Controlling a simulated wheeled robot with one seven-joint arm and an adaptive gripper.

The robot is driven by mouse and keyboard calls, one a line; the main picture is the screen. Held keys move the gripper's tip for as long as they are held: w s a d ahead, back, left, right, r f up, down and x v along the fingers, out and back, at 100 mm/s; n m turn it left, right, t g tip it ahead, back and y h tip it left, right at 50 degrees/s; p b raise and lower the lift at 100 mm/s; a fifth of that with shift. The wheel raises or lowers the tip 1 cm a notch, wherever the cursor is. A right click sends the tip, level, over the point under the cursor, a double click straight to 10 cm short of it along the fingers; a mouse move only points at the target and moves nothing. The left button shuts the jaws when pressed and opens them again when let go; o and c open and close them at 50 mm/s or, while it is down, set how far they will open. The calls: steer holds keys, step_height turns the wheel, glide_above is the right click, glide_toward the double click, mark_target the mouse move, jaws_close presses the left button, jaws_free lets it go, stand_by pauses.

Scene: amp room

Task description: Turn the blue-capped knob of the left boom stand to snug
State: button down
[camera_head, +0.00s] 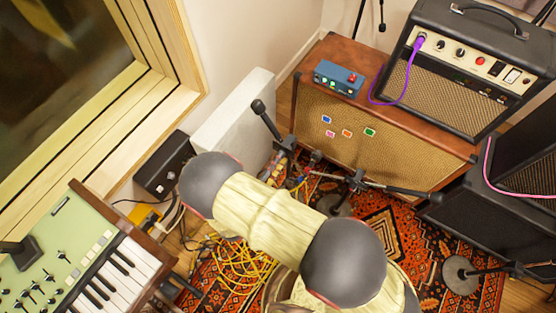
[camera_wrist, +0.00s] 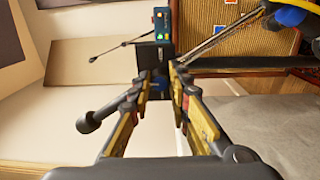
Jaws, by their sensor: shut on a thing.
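The left boom stand's dark boom (camera_head: 270,124) slants up to the left in the head view, with a round black end. What seems to be the same boom (camera_wrist: 106,109) crosses beside my left finger in the wrist view. My gripper (camera_wrist: 162,78) has its yellow-and-dark fingers converging at the boom's joint. It is shut on the stand's knob, which the fingertips mostly hide. In the head view my gripper (camera_head: 282,160) is partly hidden behind my pale arm.
A brown speaker cabinet (camera_head: 425,166) carries a blue pedal (camera_head: 340,79) and an amplifier (camera_head: 450,82). Another stand's boom (camera_head: 398,190) lies close to the right. Yellow cables (camera_head: 238,268) tangle on the patterned rug. A green keyboard (camera_head: 62,235) stands at left, a white panel (camera_head: 228,120) behind.

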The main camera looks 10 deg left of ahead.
steer(key=c, duration=1.7)
jaws_free()
steer(key=shift+o, duration=0.2)
steer(key=shift+s, duration=0.1)
steer(key=v, duration=0.7)
steer(key=shift+s, duration=0.15)
steer(key=shift+a+f, duration=0.1)
steer(key=shift+a, duration=0.05)
